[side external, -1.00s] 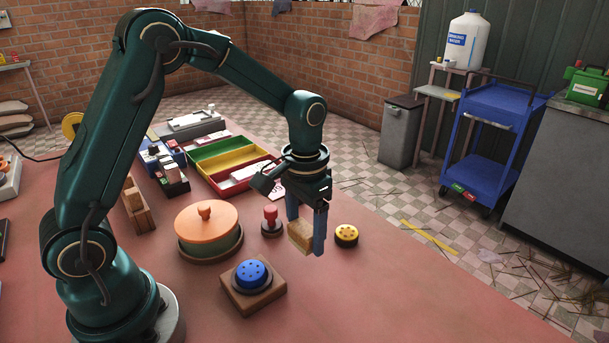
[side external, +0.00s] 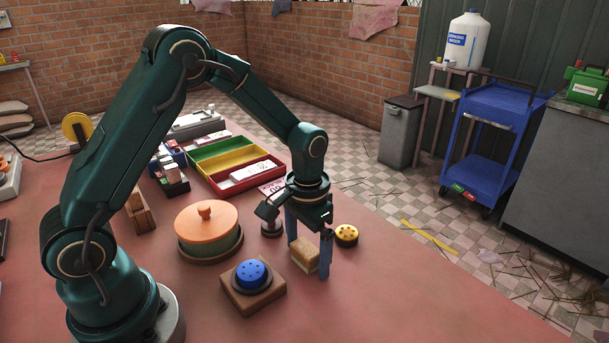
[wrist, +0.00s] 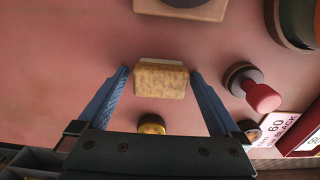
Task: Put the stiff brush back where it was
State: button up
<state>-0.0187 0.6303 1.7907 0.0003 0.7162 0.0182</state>
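The stiff brush (side external: 305,254) is a small tan block with a pale strip along one edge. It appears to rest on the reddish tabletop, right of the blue-topped piece on its wooden block. My gripper (side external: 308,260) points down with one finger on each side of the brush. In the wrist view, the brush (wrist: 160,79) lies between the fingertips of my gripper (wrist: 160,73), with a narrow gap on each side. The fingers look open around it. The brush's underside is hidden.
A yellow-topped disc (side external: 346,235) stands close right of my gripper. The blue-topped piece (side external: 252,273) is at left front, an orange-lidded pot (side external: 207,225) farther left. A red-knobbed stamp (wrist: 262,96) stands close by. Coloured trays (side external: 231,164) lie behind. The front right tabletop is clear.

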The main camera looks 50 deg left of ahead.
aim_at(308, 246)
jog(key=shift+r, duration=0.1)
notch_tip(308, 246, up, 11)
jog(key=s+r+t, duration=0.4)
jog(key=s+t, duration=0.1)
jog(key=s, duration=0.9)
jog(key=shift+d+r+t, duration=0.2)
jog(key=shift+d+t, duration=0.05)
jog(key=shift+t, duration=0.05)
dwell(1.0)
